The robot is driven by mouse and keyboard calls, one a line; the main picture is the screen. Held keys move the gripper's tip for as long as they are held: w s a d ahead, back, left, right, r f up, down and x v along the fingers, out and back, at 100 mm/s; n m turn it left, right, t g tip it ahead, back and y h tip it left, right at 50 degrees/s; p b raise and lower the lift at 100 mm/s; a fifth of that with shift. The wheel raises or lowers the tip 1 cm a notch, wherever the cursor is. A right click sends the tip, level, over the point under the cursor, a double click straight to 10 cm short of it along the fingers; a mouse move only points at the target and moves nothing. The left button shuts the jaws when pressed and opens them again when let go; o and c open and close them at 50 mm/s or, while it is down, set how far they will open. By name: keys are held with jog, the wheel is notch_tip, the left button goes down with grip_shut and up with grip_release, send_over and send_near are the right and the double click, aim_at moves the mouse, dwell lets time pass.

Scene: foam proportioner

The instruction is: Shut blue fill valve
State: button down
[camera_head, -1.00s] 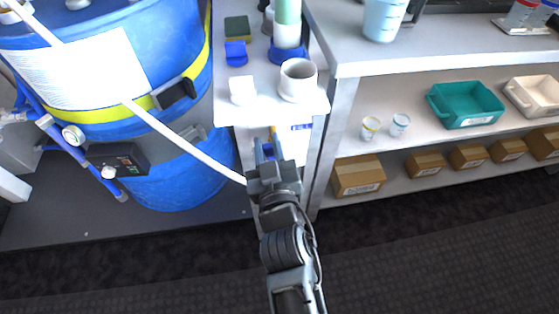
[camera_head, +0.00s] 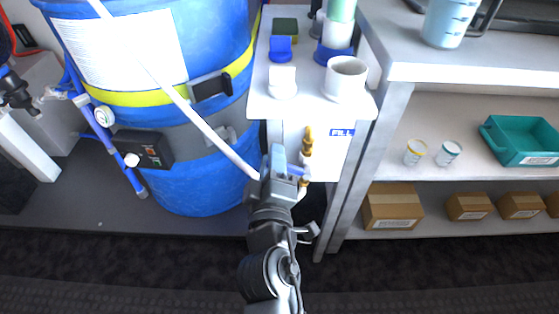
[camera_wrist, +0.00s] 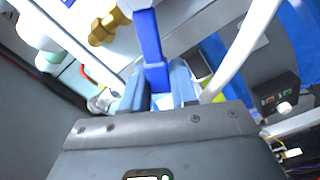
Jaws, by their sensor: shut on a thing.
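The blue valve lever (camera_wrist: 150,42) runs down into my gripper (camera_wrist: 158,88) in the wrist view, and the jaws are shut on its end. In the head view my gripper (camera_head: 278,160) is just left of the brass valve fitting (camera_head: 308,140), under the small shelf. A short piece of the blue lever (camera_head: 296,170) shows between gripper and pipe, pointing sideways. The brass fitting also shows at the top of the wrist view (camera_wrist: 105,27). A FILL label (camera_head: 342,132) is on the white panel right of the fitting. My gripper hides part of the lever.
A blue drum (camera_head: 200,185) with a yellow band stands left. A white hose (camera_head: 195,118) slants across it to near my gripper. The small shelf (camera_head: 310,108) holds a white cup (camera_head: 346,78). A shelf post (camera_head: 368,150) stands to the right.

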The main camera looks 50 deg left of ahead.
jog(key=shift+s+a+f+n+b, duration=0.1)
jog(key=shift+f+n+b, duration=0.2)
jog(key=shift+f+n, duration=0.5)
jog(key=shift+s+a+f+n+b, duration=0.15)
jog(key=shift+f+n+b, duration=0.25)
jog(key=shift+n, duration=0.6)
jog(key=shift+s+a+f+n+b, duration=0.1)
jog(key=shift+f+n+b, duration=0.1)
jog(key=shift+f+n, duration=0.6)
jog(key=shift+r, duration=0.1)
jog(key=c, duration=1)
grip_release()
jog(key=shift+o, duration=0.2)
jog(key=shift+d, duration=0.1)
jog(key=p+v, duration=0.1)
jog(key=v, duration=0.6)
jog(key=shift+s+d, duration=0.2)
jog(key=shift+d, duration=0.1)
